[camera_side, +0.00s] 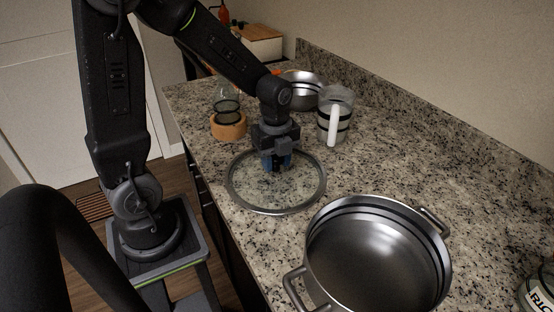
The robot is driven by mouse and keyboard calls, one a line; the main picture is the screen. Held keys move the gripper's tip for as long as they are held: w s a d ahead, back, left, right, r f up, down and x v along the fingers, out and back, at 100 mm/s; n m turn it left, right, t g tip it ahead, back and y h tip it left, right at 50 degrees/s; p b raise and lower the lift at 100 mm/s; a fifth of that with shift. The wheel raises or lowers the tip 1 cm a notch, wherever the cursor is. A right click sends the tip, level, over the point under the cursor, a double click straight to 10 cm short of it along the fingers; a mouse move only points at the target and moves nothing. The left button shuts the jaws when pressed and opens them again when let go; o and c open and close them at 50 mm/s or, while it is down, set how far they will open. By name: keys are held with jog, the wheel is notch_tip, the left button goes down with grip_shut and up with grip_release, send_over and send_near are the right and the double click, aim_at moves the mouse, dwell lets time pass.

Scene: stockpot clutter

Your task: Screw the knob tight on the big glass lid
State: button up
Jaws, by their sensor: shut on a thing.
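The big glass lid (240,190) lies flat on the granite counter, a clear disc with a metal rim. My gripper (276,163) points straight down over the middle of the lid, with its blue-tipped fingers low at the lid's centre. The fingers are shut on the small dark knob (277,170), which is mostly hidden between them. I cannot tell how far the knob is seated on the lid.
A large open steel stockpot (360,262) stands at the front, close to the lid's rim. Behind are a clear pitcher with a white handle (333,124), a steel bowl (303,77), and a glass vessel (227,105) on a wooden ring (229,130). A labelled jar (541,290) sits front right.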

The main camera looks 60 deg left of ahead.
jog(key=shift+f, duration=0.1)
jog(key=o, duration=1.1)
jog(key=n, duration=0.5)
jog(key=shift+n, duration=0.4)
jog(key=n, duration=1.7)
